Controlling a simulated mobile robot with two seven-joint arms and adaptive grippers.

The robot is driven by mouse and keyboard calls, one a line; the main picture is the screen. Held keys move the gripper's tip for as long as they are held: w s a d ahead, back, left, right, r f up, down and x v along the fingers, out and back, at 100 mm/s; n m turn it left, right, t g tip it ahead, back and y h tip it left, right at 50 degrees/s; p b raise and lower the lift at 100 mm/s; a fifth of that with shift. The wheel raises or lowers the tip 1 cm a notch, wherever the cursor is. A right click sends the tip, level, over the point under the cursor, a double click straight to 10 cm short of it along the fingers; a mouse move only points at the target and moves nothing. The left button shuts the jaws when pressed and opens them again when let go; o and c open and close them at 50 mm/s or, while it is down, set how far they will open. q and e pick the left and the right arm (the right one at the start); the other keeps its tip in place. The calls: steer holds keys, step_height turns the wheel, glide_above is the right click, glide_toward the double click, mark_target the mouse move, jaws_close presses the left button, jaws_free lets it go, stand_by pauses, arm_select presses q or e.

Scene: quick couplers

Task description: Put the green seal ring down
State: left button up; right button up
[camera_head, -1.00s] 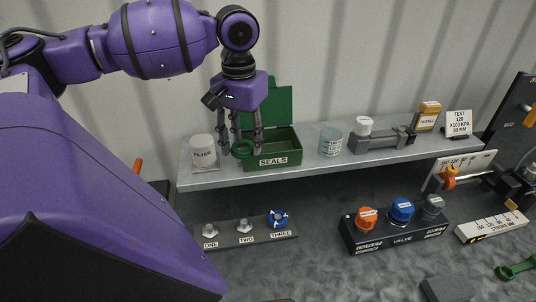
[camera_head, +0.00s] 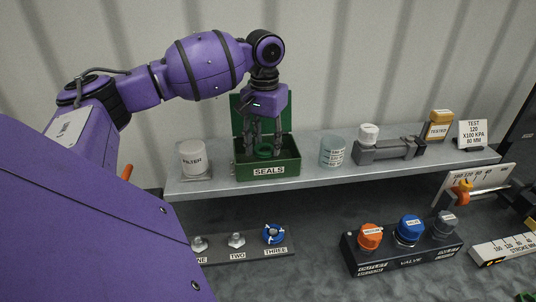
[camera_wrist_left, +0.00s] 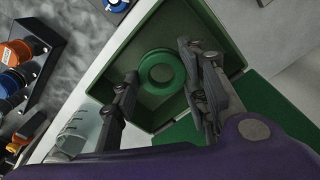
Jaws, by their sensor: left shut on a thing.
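The green seal ring (camera_head: 263,151) is at the open top of the green SEALS box (camera_head: 268,172), inside its rim as seen. My left gripper (camera_head: 264,147) points down into the box and is shut on the ring. In the left wrist view the ring (camera_wrist_left: 161,71) is between the two dark fingertips (camera_wrist_left: 160,75), over the box floor (camera_wrist_left: 165,105). Whether the ring touches the floor I cannot tell. The box lid (camera_head: 283,107) stands open behind, partly hidden by the gripper. My right gripper is not in view.
The box stands on a grey shelf (camera_head: 220,189), between a FILTER jar (camera_head: 193,160) and a clear labelled jar (camera_head: 332,151). A grey fixture (camera_head: 392,150) is further right. Below are numbered fittings (camera_head: 237,241) and a valve block (camera_head: 405,253) with coloured knobs.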

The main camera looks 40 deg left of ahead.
mark_target(266, 154)
arm_select(q)
steer(key=shift+w+f, duration=0.3)
steer(key=shift+f, duration=1.55)
steer(key=shift+f, duration=0.1)
steer(key=o, duration=1)
steer(key=shift+f, duration=0.1)
step_height(266, 154, up, 12)
steer(key=shift+r, duration=0.2)
